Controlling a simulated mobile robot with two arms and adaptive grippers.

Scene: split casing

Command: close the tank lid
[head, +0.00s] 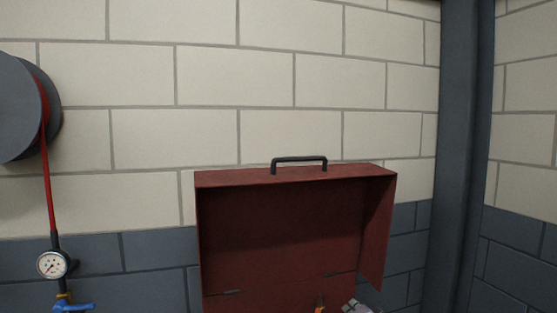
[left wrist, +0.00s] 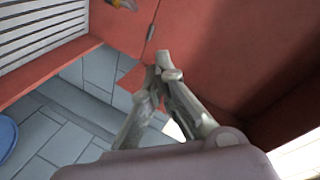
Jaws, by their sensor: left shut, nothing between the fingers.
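The red lid (head: 280,225) stands open and upright in the head view, its hollow inner side facing me. A black handle (head: 299,160) sits on its top edge. Dark hinges (head: 335,274) show low on the lid; the tank body below is cut off. In the left wrist view, my left gripper (left wrist: 165,66) is shut and empty, in front of red panels (left wrist: 210,50) of the casing, with a hinge (left wrist: 150,32) beyond its tips. Contact with the red panels cannot be told. My right gripper is in neither view.
A hose reel (head: 20,110) with a red hose and a pressure gauge (head: 52,264) hangs at the left. A dark column (head: 460,150) stands at the right. A block wall is behind the lid. A blue round object (left wrist: 6,140) lies on the tiled floor.

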